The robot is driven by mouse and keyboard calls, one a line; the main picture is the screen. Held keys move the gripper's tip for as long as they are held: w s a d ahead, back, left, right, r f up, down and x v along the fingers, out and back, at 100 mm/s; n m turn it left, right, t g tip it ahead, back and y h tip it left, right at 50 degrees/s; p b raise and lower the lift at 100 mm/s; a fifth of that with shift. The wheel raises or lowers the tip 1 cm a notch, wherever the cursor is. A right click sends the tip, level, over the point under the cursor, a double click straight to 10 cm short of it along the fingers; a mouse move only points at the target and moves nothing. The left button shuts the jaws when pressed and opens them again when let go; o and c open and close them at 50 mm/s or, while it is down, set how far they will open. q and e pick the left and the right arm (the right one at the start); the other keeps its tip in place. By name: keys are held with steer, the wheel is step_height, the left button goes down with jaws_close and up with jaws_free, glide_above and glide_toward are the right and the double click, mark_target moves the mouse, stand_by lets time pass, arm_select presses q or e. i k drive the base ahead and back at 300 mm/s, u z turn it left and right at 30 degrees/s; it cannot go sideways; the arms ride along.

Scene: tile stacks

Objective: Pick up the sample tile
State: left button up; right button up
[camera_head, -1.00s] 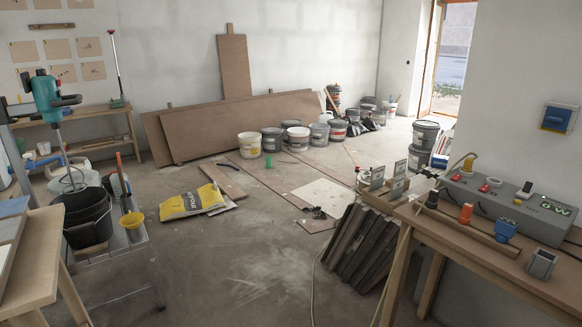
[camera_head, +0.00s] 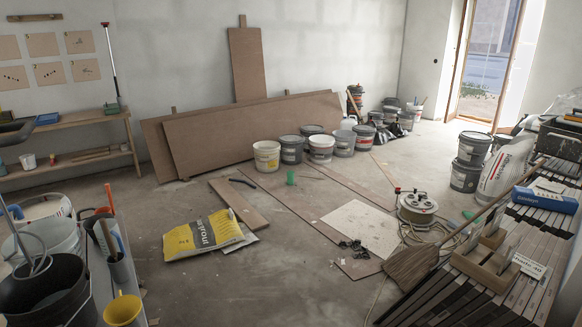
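I cannot tell which piece is the sample tile. A pale square slab (camera_head: 360,226) lies flat on the floor right of the middle. Long dark tile stacks (camera_head: 505,295) fill the lower right. On them stand wooden blocks (camera_head: 486,268) with slots, and a small white card with dark lettering (camera_head: 528,266) is beside them. Neither of my grippers shows in the head view.
A broom (camera_head: 413,262) leans across the tile stacks. A cable reel (camera_head: 417,207) and a yellow bag (camera_head: 203,234) lie on the floor. Buckets (camera_head: 267,156) line the boards at the back. A black bucket (camera_head: 48,295) is at lower left.

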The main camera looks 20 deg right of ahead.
mark_target(500, 213)
steer(key=z, duration=0.25)
steer(key=i, duration=2.1)
steer(key=z, duration=1.85)
steer(key=i, duration=1.05)
steer(key=z, duration=0.9)
